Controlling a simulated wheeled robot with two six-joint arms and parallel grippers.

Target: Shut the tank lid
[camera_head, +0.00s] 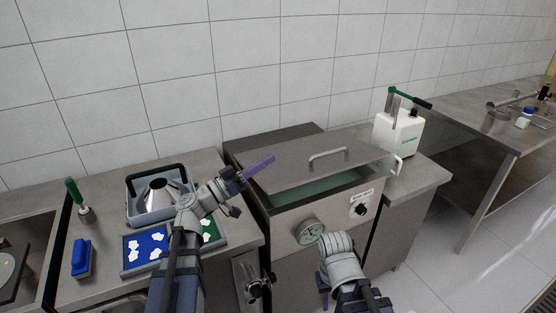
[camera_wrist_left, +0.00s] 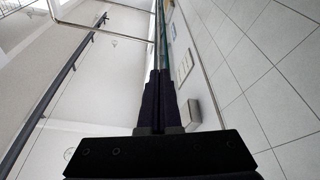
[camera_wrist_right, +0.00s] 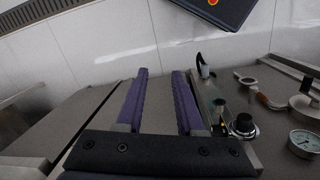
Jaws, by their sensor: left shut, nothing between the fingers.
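The tank (camera_head: 285,215) stands in the middle of the head view. Its flat grey lid (camera_head: 300,174) with a bar handle (camera_head: 328,155) is partly open. A green interior (camera_head: 318,193) shows between the lid's front edge and the tank's front rim. My left gripper (camera_head: 270,158) is shut and empty, with its purple fingers at the lid's left edge; I cannot tell whether they touch it. Its shut fingers also fill the middle of the left wrist view (camera_wrist_left: 158,78). My right gripper (camera_wrist_right: 160,73) is open and empty; its arm is in front of the tank, with the fingers hidden in the head view.
A dial gauge (camera_head: 309,231) and a black knob (camera_head: 358,209) are on the tank's front. A white container (camera_head: 398,135) stands right of the tank. A grey tub (camera_head: 146,208), a blue-and-green tray (camera_head: 130,268) and a blue brush (camera_head: 81,256) are on the left counter.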

